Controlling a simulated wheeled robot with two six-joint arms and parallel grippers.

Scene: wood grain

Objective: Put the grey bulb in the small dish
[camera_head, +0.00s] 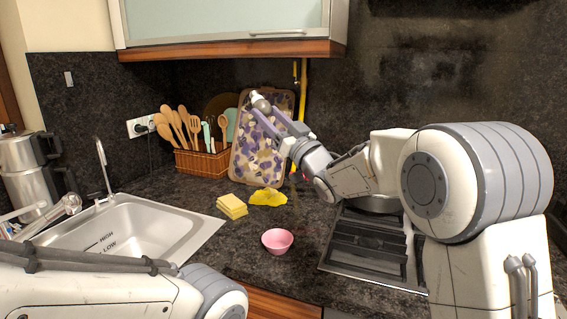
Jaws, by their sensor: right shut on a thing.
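The grey bulb (261,104) is between the fingertips of my right gripper (259,108), which is shut on it. The gripper holds it up in the air, in front of the patterned board at the back of the counter. The small dish (277,241) is pink and stands upright on the dark counter, below and a little right of the bulb in the picture. It looks empty. My left arm shows at the bottom left, but its gripper is out of view.
Yellow sponges (232,206) and a crumpled yellow cloth (268,197) lie behind the dish. A sink (185,215) is at the left, a stove (362,255) at the right. A basket of utensils (200,162) and the patterned board (250,165) stand at the back.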

